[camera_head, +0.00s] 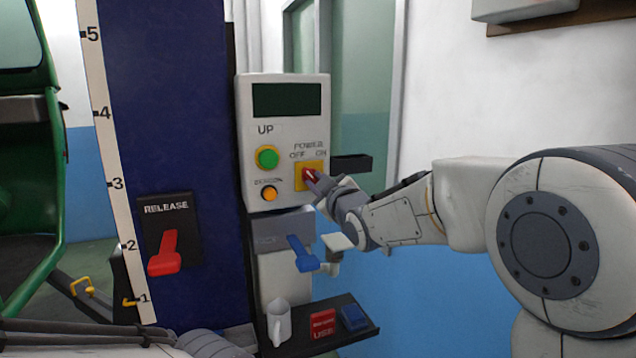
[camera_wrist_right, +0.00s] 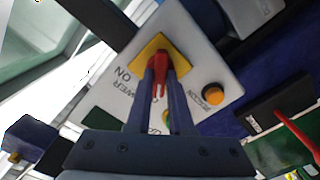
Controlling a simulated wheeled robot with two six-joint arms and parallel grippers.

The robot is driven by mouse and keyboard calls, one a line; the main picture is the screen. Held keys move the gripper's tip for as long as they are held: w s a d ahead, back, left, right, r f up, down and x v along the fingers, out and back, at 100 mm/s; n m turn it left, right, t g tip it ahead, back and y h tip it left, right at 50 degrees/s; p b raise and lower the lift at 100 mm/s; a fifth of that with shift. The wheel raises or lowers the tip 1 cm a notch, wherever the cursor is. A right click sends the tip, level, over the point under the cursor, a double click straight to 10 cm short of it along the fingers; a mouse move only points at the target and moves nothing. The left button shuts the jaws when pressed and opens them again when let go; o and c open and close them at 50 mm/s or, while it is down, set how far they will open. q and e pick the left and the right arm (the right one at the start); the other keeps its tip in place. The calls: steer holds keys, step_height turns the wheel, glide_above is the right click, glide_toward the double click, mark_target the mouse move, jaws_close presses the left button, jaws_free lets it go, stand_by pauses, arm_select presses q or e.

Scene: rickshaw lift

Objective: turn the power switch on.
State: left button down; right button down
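The power switch (camera_head: 309,178) is a red rotary knob on a yellow plate, low right on the white control box (camera_head: 284,123). Labels OFF and ON stand above it. My right gripper (camera_head: 324,184) is at the knob. In the right wrist view the two fingers (camera_wrist_right: 157,82) reach the red knob (camera_wrist_right: 158,62), one on each side of it, and look closed on it. Part of the knob is hidden by the fingers. My left gripper cannot be made out in the head view; only arm parts show at the bottom left.
A green button (camera_head: 267,157) and an orange button (camera_head: 269,194) sit left of the knob. A red release lever (camera_head: 164,253) is on the blue column.

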steer(key=shift+m, duration=0.4)
steer(key=shift+f+m+b, duration=0.1)
steer(key=shift+m+b, duration=0.65)
steer(key=shift+m, duration=0.25)
steer(key=m, duration=0.3)
steer(key=shift+m+b, duration=0.4)
steer(key=m, duration=0.4)
steer(key=shift+m, duration=2.7)
steer(key=c, duration=0.8)
jaws_free()
